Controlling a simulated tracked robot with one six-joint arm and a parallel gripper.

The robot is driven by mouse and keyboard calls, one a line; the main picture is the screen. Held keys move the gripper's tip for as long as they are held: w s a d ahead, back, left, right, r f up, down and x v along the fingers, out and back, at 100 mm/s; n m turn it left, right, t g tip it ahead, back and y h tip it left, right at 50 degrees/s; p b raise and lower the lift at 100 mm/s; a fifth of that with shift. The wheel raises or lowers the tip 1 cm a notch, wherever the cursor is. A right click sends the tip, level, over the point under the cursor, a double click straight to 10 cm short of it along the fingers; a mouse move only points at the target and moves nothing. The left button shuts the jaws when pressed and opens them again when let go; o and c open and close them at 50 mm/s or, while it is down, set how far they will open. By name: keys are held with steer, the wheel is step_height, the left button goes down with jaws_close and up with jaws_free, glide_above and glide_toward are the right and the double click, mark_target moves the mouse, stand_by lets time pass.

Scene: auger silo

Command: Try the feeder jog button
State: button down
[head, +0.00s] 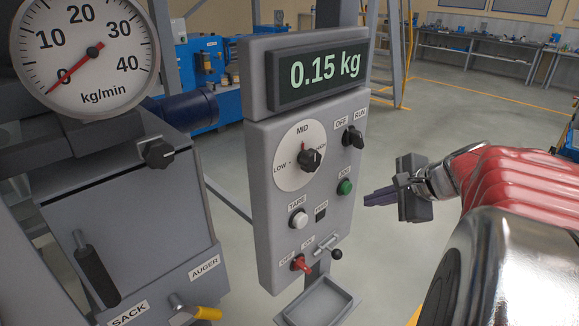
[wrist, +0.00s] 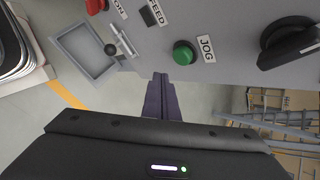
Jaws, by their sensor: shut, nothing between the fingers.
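The green jog button (head: 345,187) sits on the right side of the grey control panel (head: 262,222), under a label that reads JOG in the wrist view. It also shows in the wrist view (wrist: 184,53), just above and to the right of my fingertips. My gripper (head: 366,199) is shut and empty, to the right of the panel, its fingers pointing left toward it. In the wrist view my gripper (wrist: 160,76) has its fingers together near the panel's edge. The fingertips look apart from the button; the exact gap is hard to tell.
The panel also carries an OFF/RUN knob (head: 353,137), a LOW/MID/HIGH dial (head: 311,159), a white TARE button (head: 298,219) and a red switch (head: 301,264). A small tray (head: 322,303) sits below. The display (head: 322,74) reads 0.15 kg. A kg/min gauge (head: 84,50) stands left.

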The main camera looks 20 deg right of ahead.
steer(key=shift+s+d, duration=0.2)
steer(key=shift+s, duration=0.35)
steer(key=shift+s+d, duration=0.2)
steer(key=shift+s, duration=0.35)
steer(key=a+f+n+g+y, duration=0.1)
steer(key=a+f+n+g, duration=0.3)
steer(key=a+n, duration=0.85)
steer(key=s+a+n+h, duration=0.1)
steer(key=s+a+n, duration=0.3)
steer(key=a, duration=0.3)
steer(key=s+a+n+h, duration=0.1)
steer(key=s+a+n, duration=0.3)
steer(key=a+n, duration=0.2)
steer(key=a, duration=0.2)
steer(key=shift+a+r+t, duration=0.3)
steer(key=shift+a, duration=0.1)
